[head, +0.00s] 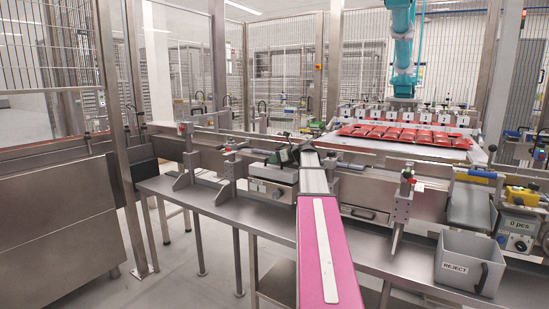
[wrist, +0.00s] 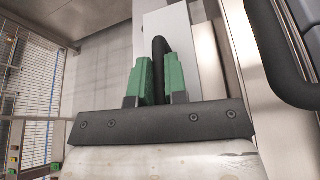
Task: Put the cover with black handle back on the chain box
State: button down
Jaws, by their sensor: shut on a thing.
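In the wrist view, my gripper (wrist: 161,82) has its two green fingers shut on a black handle (wrist: 161,50). The handle stands up from a pale grey cover (wrist: 180,28), which shows behind and beside the fingers. In the head view, my gripper (head: 284,156) is at the left of the wrist, just above a steel box (head: 272,190) with a small label on the front of the machine. I cannot tell for sure whether this is the chain box, or whether the cover touches it. The cover is mostly hidden there by my gripper and arm.
A larger black curved handle (wrist: 268,50) is close on the right in the wrist view. In the head view, a REJECT bin (head: 468,262) stands at the lower right, red packs (head: 400,134) lie on the conveyor behind, and the steel shelf (head: 215,200) has bare room at left.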

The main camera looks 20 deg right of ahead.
jog(key=shift+f, duration=0.5)
dwell(0.5)
jog(key=c, duration=1.1)
grip_release()
